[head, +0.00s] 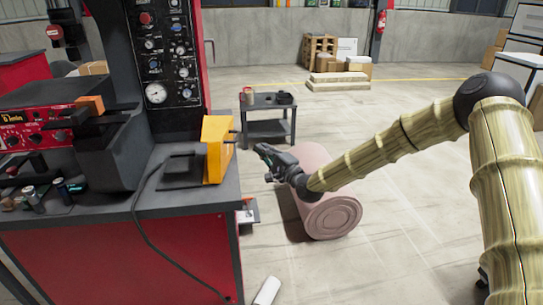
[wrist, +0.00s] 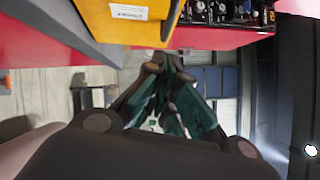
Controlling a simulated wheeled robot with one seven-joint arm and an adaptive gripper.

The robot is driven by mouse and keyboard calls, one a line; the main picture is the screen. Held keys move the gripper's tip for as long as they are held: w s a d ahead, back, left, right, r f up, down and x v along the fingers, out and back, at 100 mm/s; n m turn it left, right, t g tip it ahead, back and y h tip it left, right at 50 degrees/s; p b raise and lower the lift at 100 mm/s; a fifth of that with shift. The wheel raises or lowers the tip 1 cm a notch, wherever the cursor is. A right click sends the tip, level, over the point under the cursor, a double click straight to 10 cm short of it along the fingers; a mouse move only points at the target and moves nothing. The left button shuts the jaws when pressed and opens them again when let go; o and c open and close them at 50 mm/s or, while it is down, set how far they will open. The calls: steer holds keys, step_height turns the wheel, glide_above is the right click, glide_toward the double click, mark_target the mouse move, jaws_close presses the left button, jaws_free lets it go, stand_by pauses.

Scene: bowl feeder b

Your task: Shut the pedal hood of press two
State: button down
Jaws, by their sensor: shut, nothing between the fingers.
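The yellow pedal hood (head: 216,150) stands upright near the right edge of the dark bench top (head: 190,198). A black pedal frame (head: 180,165) lies to its left, and the hood does not cover it. My gripper (head: 261,149) is shut and empty, to the right of the hood, with a gap between them in the head view. The wrist view shows the closed fingers (wrist: 168,62) near a yellow-orange panel (wrist: 95,22), which looks like the hood. No number marking the press is readable.
A black cable (head: 137,215) runs over the bench front. The control panel (head: 170,45) rises behind. A pink roll (head: 332,216) lies on the floor under my arm. A small dark table (head: 268,103) stands beyond. The floor at right is open.

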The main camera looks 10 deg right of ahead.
steer(key=shift+w+a+r+p, duration=0.2)
steer(key=shift+w+a, duration=0.2)
steer(key=shift+a, duration=0.4)
steer(key=shift+w+a+r+p, duration=0.2)
steer(key=shift+w+a, duration=0.25)
steer(key=shift+a, duration=0.3)
steer(key=shift+w+a+r+p, duration=0.1)
steer(key=shift+w+a+r, duration=0.25)
steer(key=shift+a, duration=0.45)
